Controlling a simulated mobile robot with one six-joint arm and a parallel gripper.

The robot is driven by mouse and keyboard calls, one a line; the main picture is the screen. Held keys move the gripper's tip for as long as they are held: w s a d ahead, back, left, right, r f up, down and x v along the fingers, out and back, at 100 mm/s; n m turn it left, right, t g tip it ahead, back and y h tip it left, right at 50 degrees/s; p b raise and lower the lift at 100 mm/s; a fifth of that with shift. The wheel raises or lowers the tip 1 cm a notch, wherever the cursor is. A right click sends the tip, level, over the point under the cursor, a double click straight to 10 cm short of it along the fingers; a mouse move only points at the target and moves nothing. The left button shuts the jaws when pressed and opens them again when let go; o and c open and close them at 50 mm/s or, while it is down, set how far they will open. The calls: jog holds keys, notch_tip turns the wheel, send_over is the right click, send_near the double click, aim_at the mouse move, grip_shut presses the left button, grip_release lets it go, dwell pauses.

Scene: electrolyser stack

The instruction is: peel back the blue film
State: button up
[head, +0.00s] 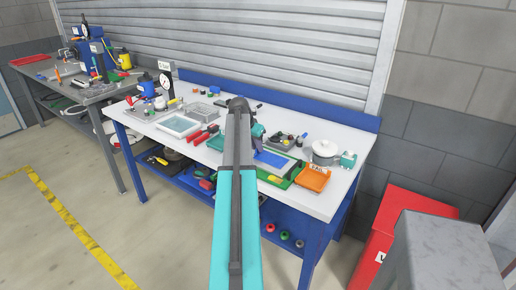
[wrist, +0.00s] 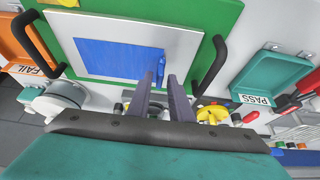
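The blue film (wrist: 115,60) lies on a pale grey plate (wrist: 190,45) in the wrist view. A small darker blue tab (wrist: 160,69) stands at the film's edge, near my fingertips. The plate rests on a green board (wrist: 215,15) with black handles. In the head view the film (head: 272,158) shows just right of my arm. My gripper (wrist: 159,82) is open, its two dark fingers apart and pointing at the tab. I cannot tell whether the tab is between the fingers or just beyond them. Nothing is visibly held.
An orange FAIL tray (head: 314,178) and a white round pot (head: 324,149) stand right of the board. A teal PASS tray (wrist: 270,82) is on its other side. Red-handled tools (head: 201,136) and a clear-walled basin (head: 179,125) lie further left. My arm hides the bench's middle.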

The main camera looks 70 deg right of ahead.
grip_shut()
jog(key=shift+s, duration=0.15)
jog(key=shift+s+a, duration=0.25)
jog(key=shift+s, duration=0.5)
jog(key=shift+s+a, duration=0.2)
jog(key=shift+s, duration=0.6)
jog(key=shift+s+a, duration=0.25)
jog(key=shift+s, duration=0.5)
jog(key=shift+s+a+p, duration=0.1)
jog(key=shift+s+a, duration=0.1)
jog(key=shift+s, duration=0.6)
jog(key=shift+s+a+p, duration=0.15)
jog(key=shift+s+a, duration=0.1)
jog(key=shift+s, duration=0.55)
jog(key=shift+s+a+p, duration=0.1)
jog(key=shift+s+a, duration=0.1)
jog(key=shift+s, duration=0.6)
jog(key=shift+s+a, duration=0.25)
jog(key=shift+s, duration=0.75)
jog(key=shift+s+a, duration=0.25)
jog(key=shift+s, duration=0.75)
jog(key=o, duration=0.5)
grip_release()
